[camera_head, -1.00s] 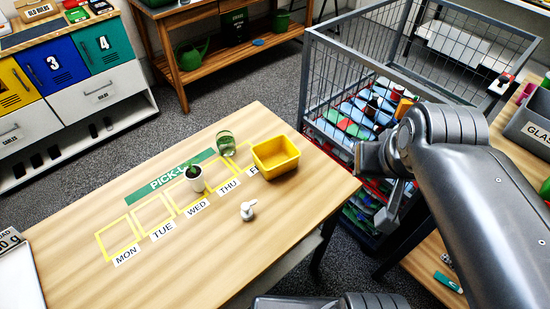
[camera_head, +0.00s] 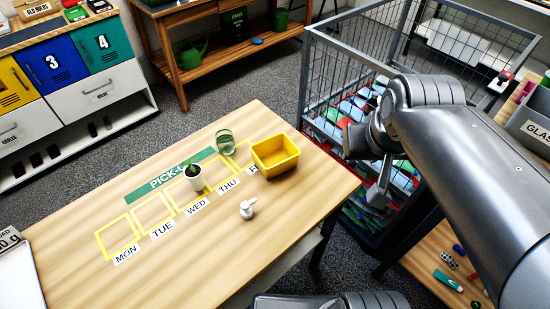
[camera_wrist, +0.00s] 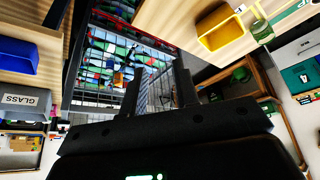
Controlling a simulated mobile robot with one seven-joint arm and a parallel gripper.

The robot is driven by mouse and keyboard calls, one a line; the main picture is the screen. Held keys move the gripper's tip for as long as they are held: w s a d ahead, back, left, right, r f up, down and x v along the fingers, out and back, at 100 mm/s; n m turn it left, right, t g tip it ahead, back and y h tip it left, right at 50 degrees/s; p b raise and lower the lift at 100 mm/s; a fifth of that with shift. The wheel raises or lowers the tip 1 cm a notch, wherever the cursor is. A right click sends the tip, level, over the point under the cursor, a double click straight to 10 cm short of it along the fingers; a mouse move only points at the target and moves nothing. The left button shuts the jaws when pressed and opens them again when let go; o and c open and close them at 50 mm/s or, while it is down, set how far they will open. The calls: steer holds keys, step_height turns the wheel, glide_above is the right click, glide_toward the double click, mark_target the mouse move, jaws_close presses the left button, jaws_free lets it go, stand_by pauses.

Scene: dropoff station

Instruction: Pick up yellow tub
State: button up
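The yellow tub (camera_head: 281,168) is an empty-looking open rectangular tub standing upright at the right end of the wooden table, over the last marked square. It also shows in the wrist view (camera_wrist: 222,36), at the upper right. My gripper (camera_head: 380,194) hangs to the right of the tub and beyond the table's right edge, in front of the wire cage, well apart from the tub. In the wrist view my gripper (camera_wrist: 158,84) shows its two fingers spread, with nothing between them.
The wire cage (camera_head: 325,85), full of colourful items, stands right behind my gripper. The table's front is mostly bare.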

steer(key=w+a+f+n+g, duration=0.3)
steer(key=w+a+f, duration=0.1)
steer(key=w+a, duration=0.6)
steer(key=n+g, duration=0.1)
steer(key=n, duration=0.2)
glide_above(258, 166)
steer(key=s, duration=0.1)
steer(key=shift+h, duration=0.4)
steer(key=f, duration=0.8)
steer(key=shift+s+d+f, duration=0.1)
steer(key=shift+d, duration=0.15)
steer(key=shift+g, duration=0.3)
steer(key=f, duration=1.1)
steer(key=shift+w+a+f, duration=0.15)
steer(key=shift+w+f, duration=0.05)
steer(key=shift+w, duration=0.2)
steer(key=shift+f, duration=0.25)
steer(key=shift+c, duration=0.6)
jaws_close()
